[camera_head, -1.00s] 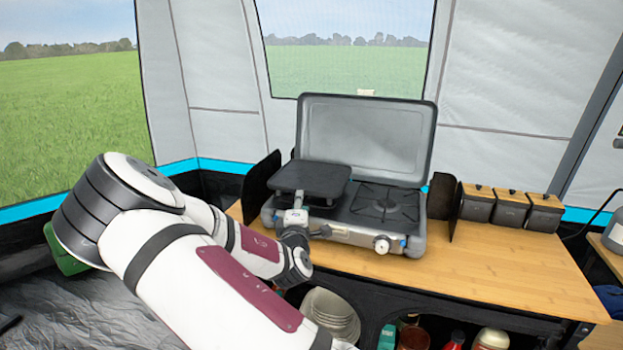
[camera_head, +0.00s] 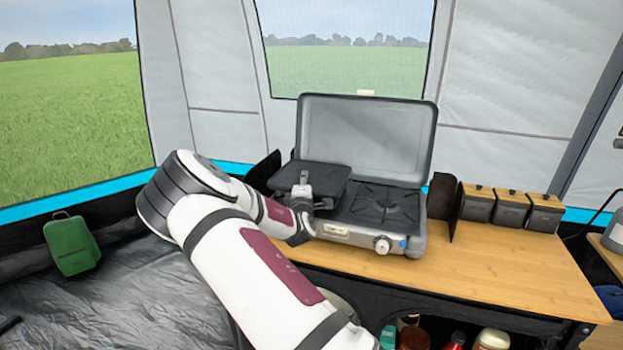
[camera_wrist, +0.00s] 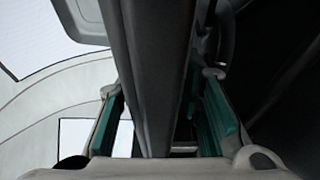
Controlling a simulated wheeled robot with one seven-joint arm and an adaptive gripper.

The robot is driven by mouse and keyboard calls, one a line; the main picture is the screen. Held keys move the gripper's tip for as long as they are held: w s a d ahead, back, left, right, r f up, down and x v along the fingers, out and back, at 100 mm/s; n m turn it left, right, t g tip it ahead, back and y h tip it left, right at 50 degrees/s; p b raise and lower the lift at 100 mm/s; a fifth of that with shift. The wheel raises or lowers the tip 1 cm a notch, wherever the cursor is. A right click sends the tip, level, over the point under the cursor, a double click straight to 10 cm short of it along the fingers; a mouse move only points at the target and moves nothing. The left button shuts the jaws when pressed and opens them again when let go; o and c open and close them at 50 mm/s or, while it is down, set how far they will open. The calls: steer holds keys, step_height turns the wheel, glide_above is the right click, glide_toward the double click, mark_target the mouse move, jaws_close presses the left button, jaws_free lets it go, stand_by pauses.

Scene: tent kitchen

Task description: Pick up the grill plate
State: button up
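The grill plate (camera_head: 328,174) is a dark, flat, rounded slab over the left side of the grey camping stove (camera_head: 414,243). My gripper (camera_head: 302,186) is at the plate's front-left part in the head view, covering some of its front edge. In the wrist view my gripper (camera_wrist: 165,115) is open, with a teal-padded finger on each side of a long grey bar (camera_wrist: 155,70). The bar looks like the plate seen edge-on. Gaps show between the bar and the pads, so I cannot see a firm grip.
The stove's raised lid (camera_head: 365,135) stands behind the plate. The bare right burner (camera_head: 388,205) is beside it. Dark upright panels flank the stove. Several lidded black boxes (camera_head: 510,210) stand at the right. The wooden counter (camera_head: 480,270) is clear in front.

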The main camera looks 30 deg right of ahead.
jaws_close()
steer(key=shift+w+r, duration=0.1)
steer(key=shift+r, duration=0.05)
steer(key=shift+r, duration=0.1)
